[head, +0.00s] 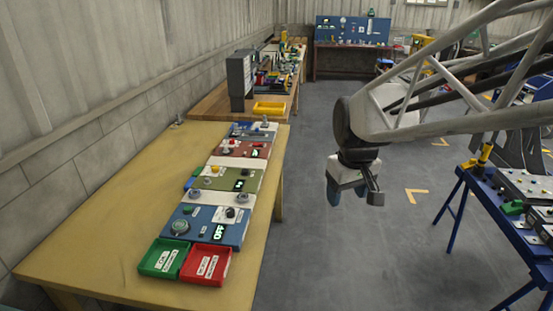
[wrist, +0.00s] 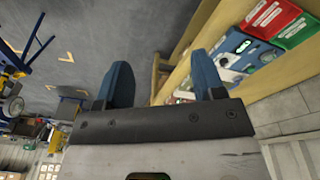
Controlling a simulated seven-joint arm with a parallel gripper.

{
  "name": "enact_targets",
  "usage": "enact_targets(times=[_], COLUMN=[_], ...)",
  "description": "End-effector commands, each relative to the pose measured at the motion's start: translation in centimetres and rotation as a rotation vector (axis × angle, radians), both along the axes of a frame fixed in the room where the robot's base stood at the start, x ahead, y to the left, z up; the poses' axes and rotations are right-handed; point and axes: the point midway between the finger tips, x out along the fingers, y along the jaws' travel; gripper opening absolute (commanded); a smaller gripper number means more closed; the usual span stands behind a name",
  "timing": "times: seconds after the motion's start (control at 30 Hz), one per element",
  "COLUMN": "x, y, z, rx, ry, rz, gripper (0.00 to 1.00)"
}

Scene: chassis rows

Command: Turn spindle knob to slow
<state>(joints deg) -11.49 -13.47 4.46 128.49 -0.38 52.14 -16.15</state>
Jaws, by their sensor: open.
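A row of control panels lies along the yellow table in the head view. The nearest blue panel (head: 205,236) has a round green knob (head: 180,227), a dark knob (head: 230,212) and a display reading OFF. Behind it are an olive panel (head: 232,183) with a small yellow knob (head: 215,169) and a red panel (head: 240,148) with a red-and-white knob (head: 228,146). The labels are too small to tell which is the spindle knob. My gripper (head: 347,194) is open and empty, over the floor right of the table. Its blue fingers also show in the wrist view (wrist: 163,78).
A green tray (head: 163,258) and a red tray (head: 206,264) sit at the table's near end. The yellow table (head: 110,225) is bare left of the panels. A blue-framed bench (head: 483,190) with equipment stands at right. Open floor lies between.

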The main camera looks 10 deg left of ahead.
Motion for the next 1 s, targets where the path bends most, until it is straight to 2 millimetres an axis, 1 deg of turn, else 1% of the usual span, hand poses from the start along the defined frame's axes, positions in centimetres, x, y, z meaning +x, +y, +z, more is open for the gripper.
enact_targets(times=[0.03,0.1,0.47,0.77,1.0], x=[1.2,2.5,9.2,14.0,17.4], y=[0.9,2.0,8.4,14.5,19.7], z=[-0.3,-0.6,-3.1,-6.2,-9.4], rx=[-0.003,-0.007,-0.027,-0.042,-0.054], ry=[0.007,0.012,0.039,0.062,0.079], rz=[0.027,0.062,0.246,0.399,0.52], gripper=[0.63,0.63,0.63,0.63,0.63])
